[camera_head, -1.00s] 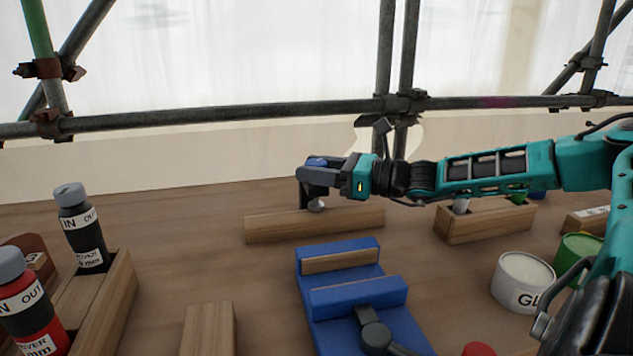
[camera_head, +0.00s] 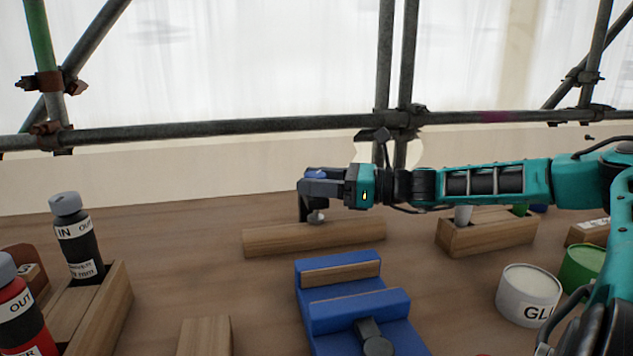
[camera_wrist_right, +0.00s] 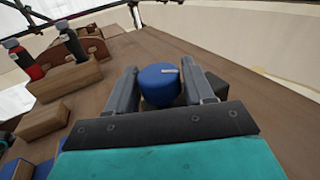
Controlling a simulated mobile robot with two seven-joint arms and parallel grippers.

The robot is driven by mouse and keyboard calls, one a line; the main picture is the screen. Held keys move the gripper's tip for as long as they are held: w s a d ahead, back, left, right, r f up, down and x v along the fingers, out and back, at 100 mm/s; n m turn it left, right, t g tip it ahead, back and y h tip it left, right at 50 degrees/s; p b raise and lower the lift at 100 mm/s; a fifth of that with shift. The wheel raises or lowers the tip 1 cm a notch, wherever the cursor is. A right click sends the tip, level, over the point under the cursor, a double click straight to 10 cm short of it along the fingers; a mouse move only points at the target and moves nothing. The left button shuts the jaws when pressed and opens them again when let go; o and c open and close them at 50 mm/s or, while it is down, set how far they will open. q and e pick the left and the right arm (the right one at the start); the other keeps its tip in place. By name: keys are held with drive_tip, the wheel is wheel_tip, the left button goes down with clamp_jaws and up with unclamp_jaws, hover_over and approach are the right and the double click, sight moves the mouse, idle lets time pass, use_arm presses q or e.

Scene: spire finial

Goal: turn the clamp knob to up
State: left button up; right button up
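A blue knob (camera_wrist_right: 160,86) with a short white mark on its top stands between the two fingers of my right gripper (camera_wrist_right: 160,90) in the right wrist view. The knob fills the gap, and both fingers appear to touch its sides. In the head view my right gripper (camera_head: 312,200) points down over a long wooden block (camera_head: 315,236), and a bit of the blue knob (camera_head: 315,174) shows at it. A small silver rounded part (camera_head: 316,216) shows below the gripper, just above the block. The white mark points toward the right in the wrist view. My left gripper is not in view.
A blue vise (camera_head: 350,312) with a dark handle stands in front. Bottles (camera_head: 78,238) in a wooden holder (camera_head: 112,305) stand at left. A wooden box (camera_head: 488,236), a white can (camera_head: 526,292) and a green can (camera_head: 580,268) are at right. Scaffold pipes (camera_head: 250,127) cross behind.

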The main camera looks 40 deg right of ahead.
sight(317, 174)
drive_tip(key=shift+o, duration=1.3)
wheel_tip(317, 174, up, 20)
drive_tip(key=p, duration=0.5)
drive_tip(key=shift+p, duration=0.35)
drive_tip(key=shift+d, duration=0.1)
